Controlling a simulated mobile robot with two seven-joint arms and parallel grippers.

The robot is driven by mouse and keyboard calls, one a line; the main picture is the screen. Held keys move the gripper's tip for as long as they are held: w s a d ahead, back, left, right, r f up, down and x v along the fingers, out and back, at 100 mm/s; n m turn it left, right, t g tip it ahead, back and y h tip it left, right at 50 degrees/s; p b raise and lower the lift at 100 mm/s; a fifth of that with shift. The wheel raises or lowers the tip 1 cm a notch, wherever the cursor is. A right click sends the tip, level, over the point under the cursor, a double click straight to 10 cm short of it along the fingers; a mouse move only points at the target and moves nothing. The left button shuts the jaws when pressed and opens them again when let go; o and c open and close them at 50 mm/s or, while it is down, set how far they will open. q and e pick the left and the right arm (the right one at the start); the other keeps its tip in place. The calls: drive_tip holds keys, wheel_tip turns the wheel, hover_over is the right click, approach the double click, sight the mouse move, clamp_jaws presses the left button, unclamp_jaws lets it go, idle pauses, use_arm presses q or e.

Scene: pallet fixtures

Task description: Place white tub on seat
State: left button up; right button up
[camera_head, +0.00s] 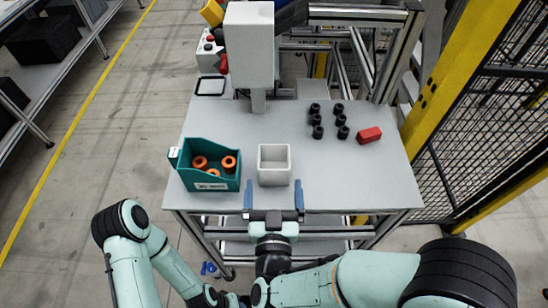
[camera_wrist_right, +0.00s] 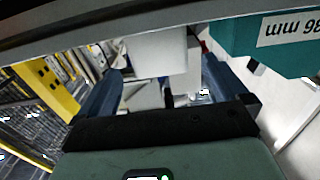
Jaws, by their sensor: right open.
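The white tub (camera_head: 274,178) is an open square box standing upright near the table's front edge, right of a teal bin. My right gripper (camera_head: 273,187) is open and empty at the tub's near side, with one blue finger toward each side of it. In the right wrist view the tub (camera_wrist_right: 158,52) shows between the two spread fingers (camera_wrist_right: 160,75); contact cannot be told. A flat black-edged square (camera_head: 210,86) lies at the table's back left; whether it is the seat cannot be told. My left arm is folded at lower left, its gripper out of view.
The teal bin (camera_head: 212,178) with orange rings stands close left of the tub. Several black cylinders (camera_head: 317,120) and a red block (camera_head: 369,135) are at the back right. A grey post (camera_head: 250,50) rises behind. The table's (camera_head: 350,180) front right is clear.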

sight(274, 149)
drive_tip(key=shift+w+b, duration=0.35)
drive_tip(key=shift+w, duration=0.85)
drive_tip(key=w, duration=0.5)
drive_tip(key=shift+w+r, duration=0.1)
drive_tip(key=shift+w, duration=0.25)
drive_tip(key=c, duration=1)
drive_tip(key=shift+r, duration=0.1)
